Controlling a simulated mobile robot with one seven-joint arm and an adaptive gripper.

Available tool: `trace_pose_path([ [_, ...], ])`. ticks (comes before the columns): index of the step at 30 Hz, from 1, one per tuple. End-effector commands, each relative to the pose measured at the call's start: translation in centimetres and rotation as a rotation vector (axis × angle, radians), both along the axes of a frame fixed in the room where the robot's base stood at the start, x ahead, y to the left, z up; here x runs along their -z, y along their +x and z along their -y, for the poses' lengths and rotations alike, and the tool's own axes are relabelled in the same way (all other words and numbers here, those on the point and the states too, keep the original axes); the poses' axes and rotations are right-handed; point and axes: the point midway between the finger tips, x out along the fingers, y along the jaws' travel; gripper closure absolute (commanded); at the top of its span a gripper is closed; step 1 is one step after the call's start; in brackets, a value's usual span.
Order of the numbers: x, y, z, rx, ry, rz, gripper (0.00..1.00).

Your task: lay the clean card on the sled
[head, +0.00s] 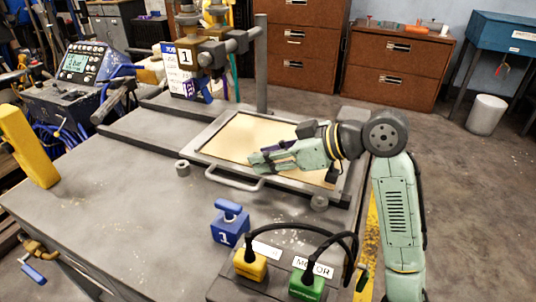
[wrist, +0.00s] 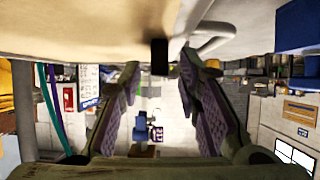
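A plain tan card (head: 245,132) lies flat inside the grey frame of the sled (head: 211,136), on the bench. The sled's bar handle (head: 235,181) sticks out at its near left side. My gripper (head: 262,160) reaches in from the right, low over the card's near part, and hides some of it. In the wrist view my gripper (wrist: 160,75) has its purple-padded fingers apart, with nothing held between them. A broad tan surface (wrist: 80,30) fills the top there, with a small black block (wrist: 160,56) below its edge. I cannot tell whether the fingers touch the card.
A post (head: 261,65) and a striping head (head: 203,50) stand behind the sled. A blue block marked 1 (head: 230,225) and a box with yellow (head: 250,265) and green (head: 307,284) plugs sit at the front.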

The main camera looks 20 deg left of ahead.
Motion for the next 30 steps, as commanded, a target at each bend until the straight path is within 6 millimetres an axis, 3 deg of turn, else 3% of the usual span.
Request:
trace_pose_path([
  [8, -0.6, 0.0, 0.4, 0.001, 0.000, 0.000, 0.69],
  [21, -4.7, -0.4, 8.0, 0.002, 0.001, 0.001, 0.69],
  [30, -6.1, -0.6, 10.5, 0.001, 0.000, 0.000, 0.69],
])
